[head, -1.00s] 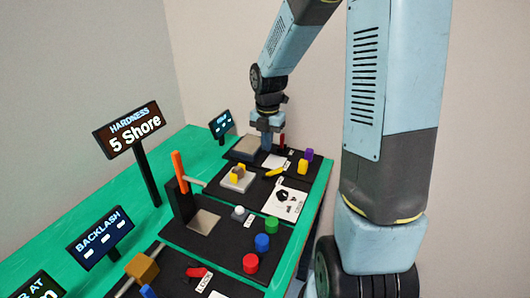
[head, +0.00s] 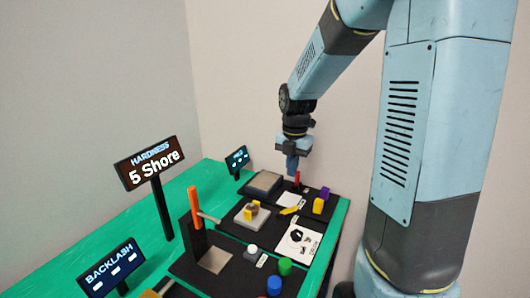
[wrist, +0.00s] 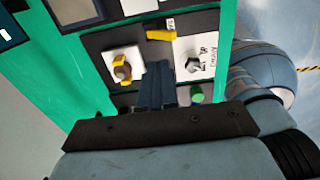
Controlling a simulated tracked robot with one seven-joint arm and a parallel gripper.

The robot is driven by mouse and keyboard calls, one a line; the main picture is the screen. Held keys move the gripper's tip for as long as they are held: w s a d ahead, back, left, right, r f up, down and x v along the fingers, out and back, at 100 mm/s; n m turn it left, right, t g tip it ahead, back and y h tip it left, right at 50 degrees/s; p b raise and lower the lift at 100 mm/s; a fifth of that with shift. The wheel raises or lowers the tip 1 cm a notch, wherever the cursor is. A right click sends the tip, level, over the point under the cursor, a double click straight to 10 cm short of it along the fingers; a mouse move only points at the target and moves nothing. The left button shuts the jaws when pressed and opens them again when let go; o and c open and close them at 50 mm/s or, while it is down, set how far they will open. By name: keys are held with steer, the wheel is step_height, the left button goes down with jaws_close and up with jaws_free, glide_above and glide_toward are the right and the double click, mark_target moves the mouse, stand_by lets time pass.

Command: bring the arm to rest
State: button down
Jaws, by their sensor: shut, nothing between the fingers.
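My gripper (head: 292,164) hangs from my raised arm over the far end of the green table (head: 80,240), above the black station boards. It points down and its fingers are together with nothing between them. In the wrist view the closed fingers of my gripper (wrist: 157,88) show above the boards, between the white block with the yellow and brown part (wrist: 122,68) and the printed white card (wrist: 196,62).
Below stand a grey plate (head: 264,184), a yellow piece (head: 318,206), a purple block (head: 324,193) and a red piece (head: 297,178). An orange upright (head: 194,206) and the hardness sign (head: 150,163) rise at left. Green (head: 285,266) and blue (head: 274,285) cylinders are nearer.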

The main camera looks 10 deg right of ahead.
steer(key=shift+s+r, duration=0.1)
steer(key=s+r+m+t, duration=0.2)
steer(key=s+r+m, duration=0.5)
steer(key=s+m, duration=0.3)
steer(key=s+a+r+m+t, duration=0.1)
steer(key=s+r+m+t, duration=0.2)
steer(key=s+r+m, duration=0.4)
steer(key=s+m, duration=0.4)
steer(key=m, duration=0.6)
steer(key=shift+r+m, duration=0.25)
steer(key=shift+m, duration=0.05)
steer(key=c, duration=1.8)
jaws_free()
steer(key=shift+s, duration=0.1)
